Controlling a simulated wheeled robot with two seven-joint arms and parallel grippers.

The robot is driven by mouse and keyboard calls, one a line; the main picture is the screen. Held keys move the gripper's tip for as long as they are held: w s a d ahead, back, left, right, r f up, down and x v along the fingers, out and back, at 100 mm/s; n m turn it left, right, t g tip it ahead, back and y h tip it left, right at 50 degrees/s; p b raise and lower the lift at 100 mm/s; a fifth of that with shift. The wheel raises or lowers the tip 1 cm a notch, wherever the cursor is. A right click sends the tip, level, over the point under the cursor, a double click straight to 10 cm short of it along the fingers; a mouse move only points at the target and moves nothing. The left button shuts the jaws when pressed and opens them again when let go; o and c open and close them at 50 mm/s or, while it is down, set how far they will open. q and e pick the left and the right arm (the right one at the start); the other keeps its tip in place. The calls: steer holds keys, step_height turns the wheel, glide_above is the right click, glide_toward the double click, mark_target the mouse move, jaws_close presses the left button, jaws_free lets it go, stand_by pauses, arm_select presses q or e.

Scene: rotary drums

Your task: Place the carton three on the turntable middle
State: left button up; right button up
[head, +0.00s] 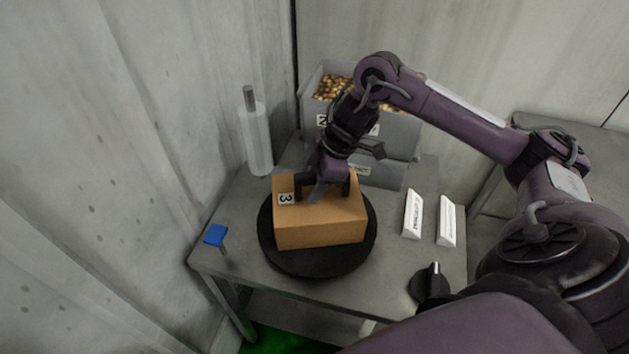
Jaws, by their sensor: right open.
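A brown carton (320,228) with a white label reading 3 sits on the round black turntable (318,268), close to its middle. The turntable stands on the grey table. My right gripper (324,190) reaches down from above at the carton's top, its dark fingers apart near the carton's upper back part. The fingers are open; whether they touch the carton I cannot tell. The gripper hides part of the carton's top. My left gripper is not in the view.
Grey bins (405,135) with golden contents stand at the back. A white roll (256,140) stands at the back left. A blue piece (215,235) is at the left edge. Two white labelled blocks (413,214) and a black knob (431,285) are on the right.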

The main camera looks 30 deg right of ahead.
steer(key=p+v, duration=0.3)
steer(key=v, duration=0.8)
steer(key=shift+r, duration=0.15)
steer(key=shift+s+d+r+p, duration=0.15)
steer(key=shift+d+r+p, duration=0.05)
steer(key=shift+r+p, duration=0.25)
